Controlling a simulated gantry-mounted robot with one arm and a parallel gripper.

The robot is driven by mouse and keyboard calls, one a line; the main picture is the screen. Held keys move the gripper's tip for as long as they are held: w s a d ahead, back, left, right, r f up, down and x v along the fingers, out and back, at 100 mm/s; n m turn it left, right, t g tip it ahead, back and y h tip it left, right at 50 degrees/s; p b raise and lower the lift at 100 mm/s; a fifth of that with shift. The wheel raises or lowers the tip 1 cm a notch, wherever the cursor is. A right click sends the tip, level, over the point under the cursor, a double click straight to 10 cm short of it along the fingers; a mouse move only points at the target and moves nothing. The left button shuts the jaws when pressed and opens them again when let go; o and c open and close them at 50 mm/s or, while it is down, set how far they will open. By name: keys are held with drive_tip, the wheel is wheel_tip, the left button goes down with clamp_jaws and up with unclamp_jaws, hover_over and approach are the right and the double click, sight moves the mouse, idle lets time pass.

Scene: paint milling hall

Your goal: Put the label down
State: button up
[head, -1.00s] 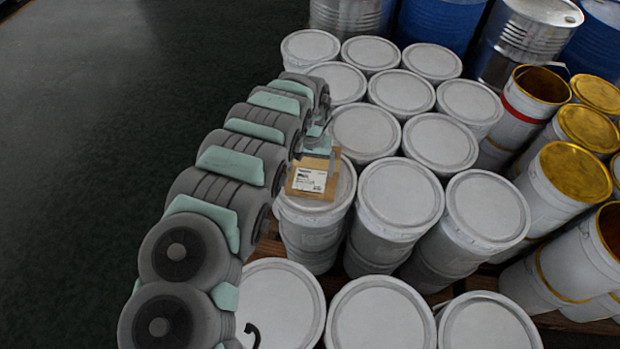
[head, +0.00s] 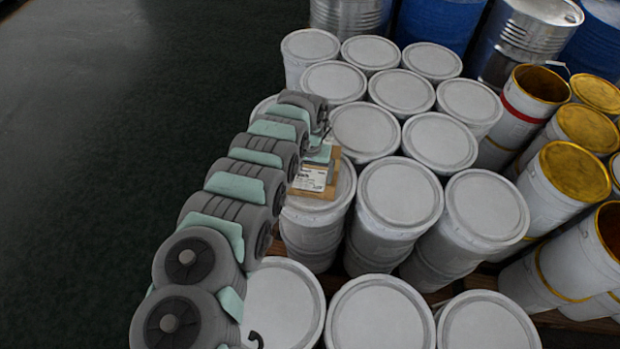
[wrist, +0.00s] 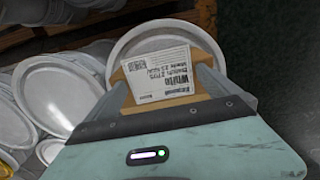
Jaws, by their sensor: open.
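The label (head: 309,180) is a white printed rectangle on a tan, cardboard-like piece (head: 318,193), over the lid of a white bucket (head: 335,205) at the near left of the group. In the wrist view, the label (wrist: 158,76) shows the word "White" and a barcode, tilted, with a bucket lid (wrist: 130,46) behind it. My gripper (head: 318,160) is right at the label and hides part of it in the head view. In the wrist view, my gripper (wrist: 163,84) is open, its fingers on either side of the tan piece. I cannot tell whether they touch it.
White lidded buckets (head: 400,195) stand close together around the label. Gold-lidded cans (head: 575,172) are at the right, with blue (head: 440,22) and silver drums (head: 525,40) behind. Open dark floor (head: 90,130) lies to the left.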

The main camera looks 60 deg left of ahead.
sight(310, 179)
drive_tip(key=shift+c, duration=0.3)
drive_tip(key=c, duration=1.1)
drive_tip(key=shift+r+p, duration=1.85)
drive_tip(key=shift+r, duration=8.2)
